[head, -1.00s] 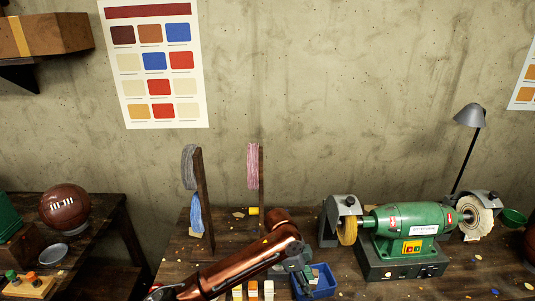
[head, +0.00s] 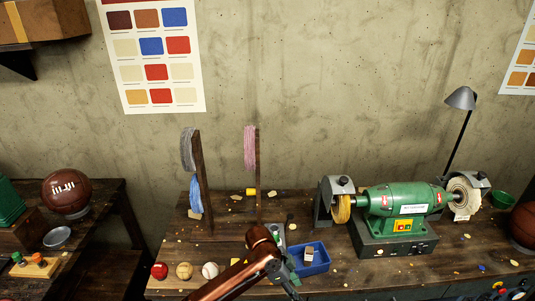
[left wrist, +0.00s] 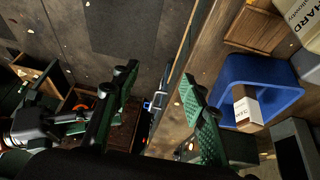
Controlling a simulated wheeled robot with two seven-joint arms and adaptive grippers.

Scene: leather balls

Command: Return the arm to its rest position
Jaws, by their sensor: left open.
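My left arm (head: 238,277), copper-coloured, rises from the bottom edge of the head view and bends at its elbow beside the blue bin. My left gripper (left wrist: 158,88) is open in the left wrist view, with its two green ridged fingers apart and nothing between them. My right gripper is not in view.
The blue bin (head: 318,259) holds a small white and brown box (left wrist: 246,107). A red ball (head: 159,271), a tan ball (head: 184,271) and a baseball (head: 210,270) sit left of my arm. A green bench grinder (head: 401,212) stands right. Thread posts (head: 204,190) stand behind.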

